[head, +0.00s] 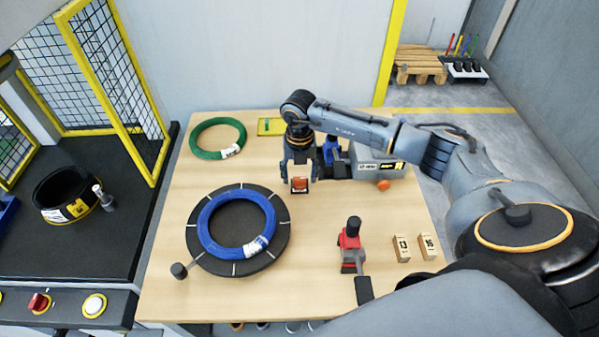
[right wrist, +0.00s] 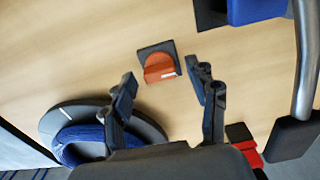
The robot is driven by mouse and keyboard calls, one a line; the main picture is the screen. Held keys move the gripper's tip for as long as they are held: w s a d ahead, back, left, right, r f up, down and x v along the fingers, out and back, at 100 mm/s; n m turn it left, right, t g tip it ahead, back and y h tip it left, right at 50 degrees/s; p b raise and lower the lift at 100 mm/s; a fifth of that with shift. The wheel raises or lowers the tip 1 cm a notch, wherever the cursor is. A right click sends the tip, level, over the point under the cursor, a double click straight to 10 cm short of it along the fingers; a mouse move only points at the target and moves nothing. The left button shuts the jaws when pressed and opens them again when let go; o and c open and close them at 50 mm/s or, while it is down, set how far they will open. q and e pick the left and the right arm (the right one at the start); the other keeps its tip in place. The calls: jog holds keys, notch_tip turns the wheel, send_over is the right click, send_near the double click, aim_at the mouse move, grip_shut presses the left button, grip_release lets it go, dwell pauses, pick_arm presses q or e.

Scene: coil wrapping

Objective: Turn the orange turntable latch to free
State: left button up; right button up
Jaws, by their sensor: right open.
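The orange latch (head: 300,184) sits on a small dark base plate on the wooden table, just right of the turntable. In the right wrist view the latch (right wrist: 159,70) shows clear, ahead of the fingertips. The turntable (head: 280,236) is a dark disc with white marks and a knobbed handle at its lower left. A blue coil (head: 206,231) lies on it. My right gripper (head: 299,174) is open and points down above the latch; in the right wrist view its fingers (right wrist: 160,76) are spread to either side, with nothing between them. My left gripper is not in view.
A green coil (head: 196,141) lies at the back left. A grey device (head: 372,160) with an orange knob stands right of my gripper. A red tool (head: 350,241) and two numbered wooden blocks (head: 401,249) are nearer the front.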

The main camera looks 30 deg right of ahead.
jog(key=c, duration=1.1)
jog(key=shift+c, duration=0.2)
